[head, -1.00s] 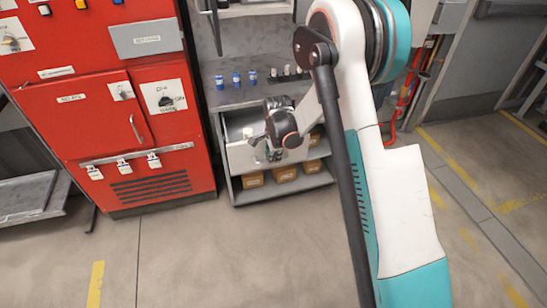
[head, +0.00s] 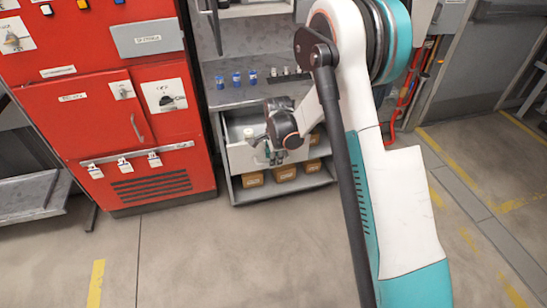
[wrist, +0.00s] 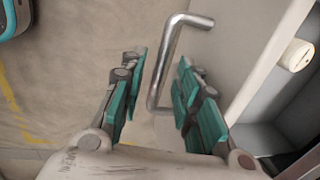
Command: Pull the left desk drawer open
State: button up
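The left desk drawer (head: 241,158) is a pale grey drawer under the worktop. It stands partly open, with its inside showing from above. Its bent silver handle (wrist: 169,62) shows in the wrist view against the pale drawer front (wrist: 222,50). My gripper (head: 274,157) is at the drawer front in the head view and covers part of it. In the wrist view my gripper (wrist: 160,100) is open, with teal finger pads on both sides of the handle's lower end. The handle lies closer to the right finger; I cannot tell whether they touch.
A white cylinder-like item (wrist: 297,55) lies in the drawer. Cardboard boxes (head: 285,173) sit on the shelf below. Blue cans (head: 236,79) stand on the worktop (head: 232,98). A red cabinet (head: 95,120) stands to the left. The floor (head: 215,255) in front is clear.

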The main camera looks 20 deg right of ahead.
notch_tip(320, 180, up, 12)
jog(key=s, duration=0.2)
dwell(0.4)
jog(key=shift+s, duration=0.15)
jog(key=s+r+n+t, duration=0.2)
jog(key=s+r+n, duration=0.6)
jog(key=s+r, duration=0.65)
jog(key=s+r+n+t, duration=0.1)
jog(key=s+n+t, duration=0.2)
jog(key=s+n, duration=0.6)
jog(key=s, duration=0.7)
jog(key=shift+s+a+r+n, duration=0.15)
jog(key=shift+s+n, duration=0.2)
jog(key=shift+n, duration=0.05)
